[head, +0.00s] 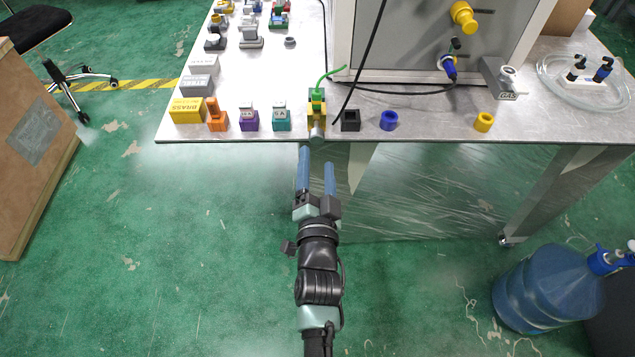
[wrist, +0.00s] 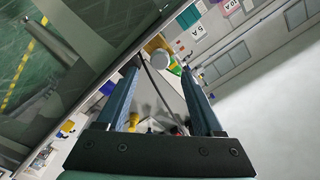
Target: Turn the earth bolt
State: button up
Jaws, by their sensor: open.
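The earth bolt (head: 316,131) has a pale grey head and sticks out at the table's front edge. It sits on a yellow-and-green block (head: 317,108) with a green wire rising from it. My gripper (head: 316,160) is open and empty in front of the table edge, its two blue fingers pointing at the bolt. In the wrist view the round bolt head (wrist: 160,57) shows just beyond and between the fingertips of my gripper (wrist: 159,68). The fingers appear apart from the bolt. The bolt's shank is hidden behind its head.
On the table, a purple block (head: 249,119) and a teal block (head: 281,118) stand left of the bolt. A grey cabinet (head: 400,45) is behind. A water bottle (head: 545,288) stands on the floor at right.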

jog(key=s, duration=0.6)
jog(key=shift+s+p, duration=0.25)
jog(key=shift+p, duration=0.1)
jog(key=w+a+r+n+t+y, duration=0.1)
jog(key=w+r+n+t, duration=0.15)
jog(key=r, duration=1.15)
jog(key=w+a+r+n+t+y, duration=0.1)
jog(key=w+r+n+t, duration=0.15)
jog(key=r, duration=1.15)
jog(key=s+d+r+n+t+h, duration=0.15)
jog(key=s+r, duration=0.35)
jog(key=r, duration=0.5)
jog(key=s+r+n+t, duration=0.15)
jog(key=s+r, duration=0.35)
jog(key=r, duration=0.5)
jog(key=s+d+r+n+t+h, duration=0.1)
jog(key=s+r+t, duration=0.1)
jog(key=s+r, duration=0.5)
jog(key=w+r+p, duration=0.3)
jog(key=r+p, duration=1)
jog(key=r, duration=0.2)
jog(key=shift+a+g, duration=0.3)
